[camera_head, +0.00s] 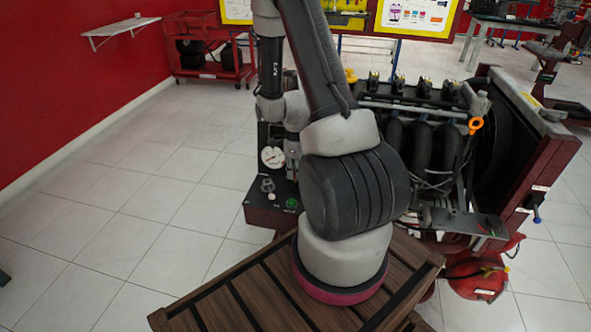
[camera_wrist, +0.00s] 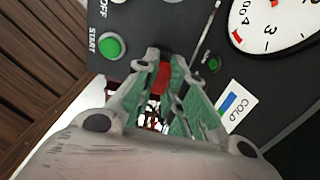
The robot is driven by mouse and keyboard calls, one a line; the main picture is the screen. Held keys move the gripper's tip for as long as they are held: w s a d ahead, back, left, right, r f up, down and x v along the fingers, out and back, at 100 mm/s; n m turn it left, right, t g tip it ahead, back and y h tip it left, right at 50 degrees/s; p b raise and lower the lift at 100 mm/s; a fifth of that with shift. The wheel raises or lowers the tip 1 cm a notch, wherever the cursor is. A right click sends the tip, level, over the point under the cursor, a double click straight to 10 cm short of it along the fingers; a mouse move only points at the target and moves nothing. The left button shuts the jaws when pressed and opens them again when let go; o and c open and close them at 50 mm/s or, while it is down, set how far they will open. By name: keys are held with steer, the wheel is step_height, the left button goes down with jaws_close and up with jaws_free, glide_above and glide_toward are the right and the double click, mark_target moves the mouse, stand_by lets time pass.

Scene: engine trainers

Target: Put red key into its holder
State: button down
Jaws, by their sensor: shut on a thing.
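My gripper (camera_wrist: 164,66) shows in the wrist view with its green-lined fingers closed on a small red piece, the red key (camera_wrist: 160,77). Only a little of the key shows between the fingers; its far end is hidden. The fingertips are over the dark control panel (camera_wrist: 140,22), beside the green START button (camera_wrist: 110,46). I cannot tell whether the key touches the panel. No holder can be made out clearly in either view. In the head view my arm hides much of the panel around the gripper.
A white gauge (camera_head: 272,157) is on the panel, with a green button (camera_head: 291,203) below. The engine trainer (camera_head: 430,130) stands right of my arm. A slatted wooden surface (camera_head: 250,300) is in front. A red tank (camera_head: 478,279) is low right. Tiled floor at left is clear.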

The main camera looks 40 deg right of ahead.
steer(key=shift+f, duration=0.45)
steer(key=shift+f, duration=0.15)
steer(key=shift+f, duration=0.55)
steer(key=c, duration=1.1)
jaws_free()
steer(key=shift+r, duration=0.15)
steer(key=shift+r, duration=1.35)
steer(key=shift+r, duration=0.1)
